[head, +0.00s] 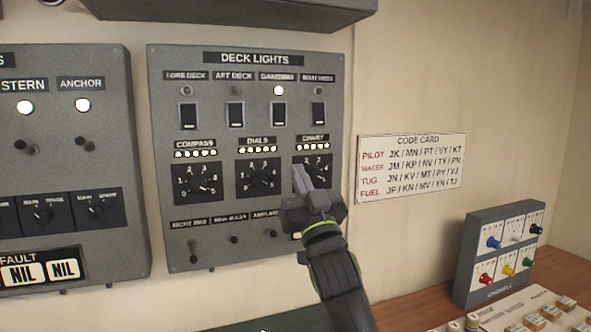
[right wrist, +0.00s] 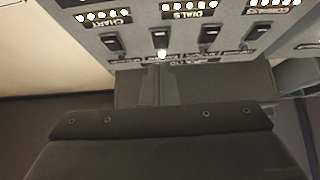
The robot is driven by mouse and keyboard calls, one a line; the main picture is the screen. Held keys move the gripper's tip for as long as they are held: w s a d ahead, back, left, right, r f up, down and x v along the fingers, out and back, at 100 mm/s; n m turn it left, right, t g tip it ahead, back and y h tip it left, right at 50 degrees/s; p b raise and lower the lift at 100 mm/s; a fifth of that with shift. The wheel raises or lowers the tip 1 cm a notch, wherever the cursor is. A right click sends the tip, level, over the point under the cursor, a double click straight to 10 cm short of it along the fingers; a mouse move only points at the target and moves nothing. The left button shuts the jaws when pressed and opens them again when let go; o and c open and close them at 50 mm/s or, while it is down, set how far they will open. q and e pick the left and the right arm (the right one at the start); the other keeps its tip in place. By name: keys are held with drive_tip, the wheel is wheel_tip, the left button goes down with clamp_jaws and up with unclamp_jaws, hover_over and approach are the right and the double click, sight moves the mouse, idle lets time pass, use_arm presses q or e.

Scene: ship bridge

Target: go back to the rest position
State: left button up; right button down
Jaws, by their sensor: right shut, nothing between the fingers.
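My right gripper (head: 302,178) is shut and empty. In the head view it is in front of the lower right part of the deck lights panel (head: 220,140), over the chart dial (head: 322,170) and partly hiding it. The forearm rises from the bottom of the picture. In the right wrist view the shut fingers (right wrist: 158,85) point at the panel, which appears turned over there. I cannot tell whether the fingertips touch the panel. My left gripper is not in view.
The panel's third lamp (head: 278,90) is lit. Another grey panel (head: 70,160) is on the left, with stern and anchor lamps lit. A code card (head: 411,167) is on the wall. A box of coloured knobs (head: 500,255) stands on the wooden desk (head: 400,316) at right.

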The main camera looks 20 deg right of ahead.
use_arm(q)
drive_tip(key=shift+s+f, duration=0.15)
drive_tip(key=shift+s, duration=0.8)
